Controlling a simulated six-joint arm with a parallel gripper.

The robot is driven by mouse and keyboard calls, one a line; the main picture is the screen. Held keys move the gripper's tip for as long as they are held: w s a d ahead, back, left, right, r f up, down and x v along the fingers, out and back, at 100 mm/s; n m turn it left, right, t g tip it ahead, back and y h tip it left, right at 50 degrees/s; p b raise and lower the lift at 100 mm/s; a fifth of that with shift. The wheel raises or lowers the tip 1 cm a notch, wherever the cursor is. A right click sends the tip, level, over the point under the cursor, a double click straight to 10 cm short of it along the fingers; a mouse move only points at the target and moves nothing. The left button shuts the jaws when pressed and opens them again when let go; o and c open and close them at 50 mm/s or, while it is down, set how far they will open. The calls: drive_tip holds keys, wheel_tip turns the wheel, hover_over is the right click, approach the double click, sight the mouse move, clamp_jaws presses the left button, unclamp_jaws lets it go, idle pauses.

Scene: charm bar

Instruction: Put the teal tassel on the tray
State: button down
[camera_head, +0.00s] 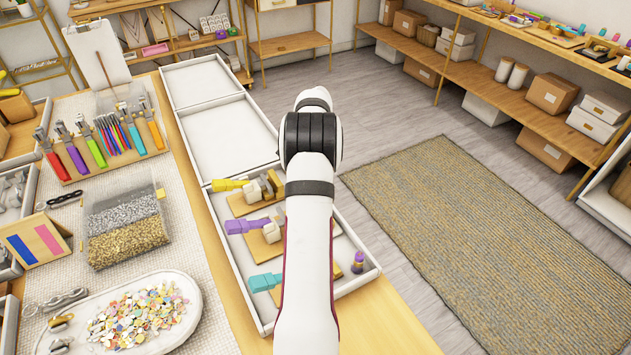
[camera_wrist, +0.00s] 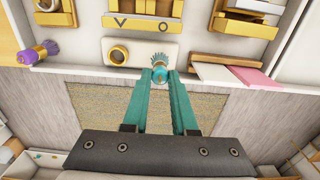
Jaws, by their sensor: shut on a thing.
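In the wrist view my gripper (camera_wrist: 159,76) is shut on the teal tassel (camera_wrist: 158,54), which has a fanned teal fringe and a gold cap. The fringe points away from the jaws. It overlaps the front edge of a small white tray (camera_wrist: 140,50); I cannot tell whether it touches. A gold ring (camera_wrist: 118,55) is on this tray, left of the tassel. In the head view my arm covers the middle, and the gripper and teal tassel are hidden.
A purple tassel (camera_wrist: 38,52) lies to the left; it also shows in the head view (camera_head: 357,262). Pink and cream boards (camera_wrist: 235,75) lie to the right. The far compartments look empty.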

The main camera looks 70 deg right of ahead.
drive_tip(key=shift+f, duration=0.8)
idle(0.8)
drive_tip(key=c, duration=0.6)
unclamp_jaws()
wheel_tip(320, 180, up, 16)
drive_tip(key=shift+f, duration=0.1)
